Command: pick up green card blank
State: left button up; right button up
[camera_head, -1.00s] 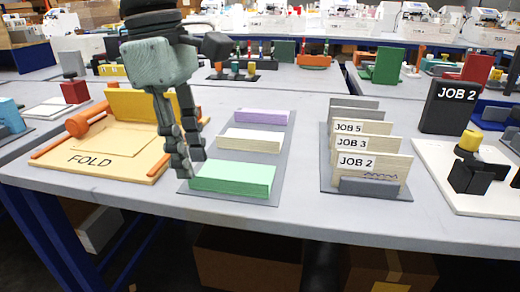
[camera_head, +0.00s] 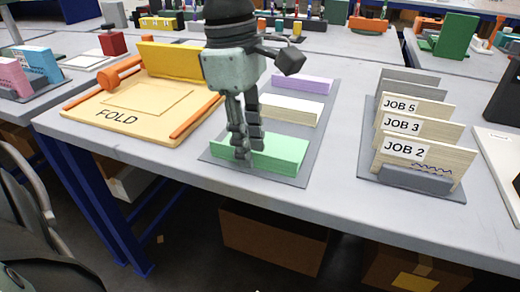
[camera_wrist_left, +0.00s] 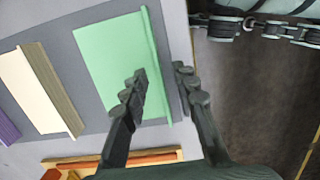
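The green card blanks (camera_head: 282,155) form a flat block at the near end of a grey tray (camera_head: 318,120). They also show in the left wrist view (camera_wrist_left: 105,50). My left gripper (camera_head: 247,152) points down at the left part of the green block. In the left wrist view its fingertips (camera_wrist_left: 160,72) are apart, one over the green top and the other beyond the block's near edge. I cannot tell whether they touch the card. No card is seen lifted. My right gripper is not in view.
White (camera_head: 285,108) and purple (camera_head: 303,83) blocks lie behind the green one. A wooden FOLD board (camera_head: 150,125) is left. A rack of JOB cards (camera_head: 415,190) stands right. The table's front edge is close to the tray.

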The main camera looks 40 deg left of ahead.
pick_arm(q)
grip_shut()
dwell(0.4)
